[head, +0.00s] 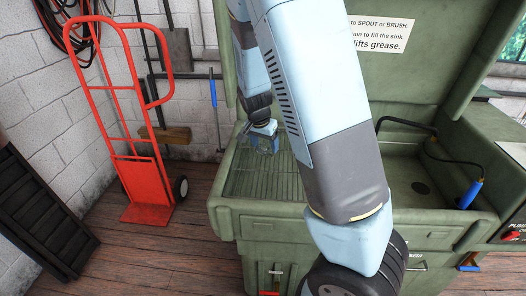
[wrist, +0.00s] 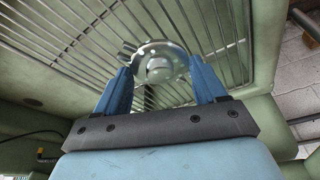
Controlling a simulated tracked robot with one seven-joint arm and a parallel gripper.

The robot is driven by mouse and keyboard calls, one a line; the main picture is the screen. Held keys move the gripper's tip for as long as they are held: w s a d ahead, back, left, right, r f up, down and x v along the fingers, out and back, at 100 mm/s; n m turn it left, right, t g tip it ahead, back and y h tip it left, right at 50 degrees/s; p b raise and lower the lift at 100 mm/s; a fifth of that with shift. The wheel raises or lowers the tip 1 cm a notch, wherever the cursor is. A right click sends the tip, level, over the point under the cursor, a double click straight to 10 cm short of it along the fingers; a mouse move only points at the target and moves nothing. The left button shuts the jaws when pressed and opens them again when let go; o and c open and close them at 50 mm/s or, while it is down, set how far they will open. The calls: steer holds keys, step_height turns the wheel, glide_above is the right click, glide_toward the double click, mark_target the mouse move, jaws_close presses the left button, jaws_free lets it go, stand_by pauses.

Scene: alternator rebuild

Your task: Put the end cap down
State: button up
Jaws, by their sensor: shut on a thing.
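The end cap (wrist: 160,62) is a round silvery metal part with a raised centre, seen in the wrist view. My gripper (wrist: 158,75) has its two blue fingers on either side of the cap and is shut on it. Behind the cap in that view are the metal bars of the drain rack (wrist: 75,42). I cannot tell whether the cap touches the bars. In the head view my gripper (head: 264,142) is over the left part of the green parts washer, above the rack (head: 262,182). The cap is too small to make out there.
The green washer's sink basin (head: 400,180) lies to the right, with a black hose and a blue-handled brush (head: 470,194). The raised lid (head: 440,60) stands behind. A red hand truck (head: 128,120) stands at the left. The rack around my gripper looks bare.

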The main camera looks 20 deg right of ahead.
mark_target(263, 148)
steer(key=x, duration=0.3)
steer(key=shift+s+a+f, duration=0.1)
steer(key=shift+a+f, duration=0.2)
steer(key=shift+s+f, duration=0.25)
steer(key=shift+f, duration=0.05)
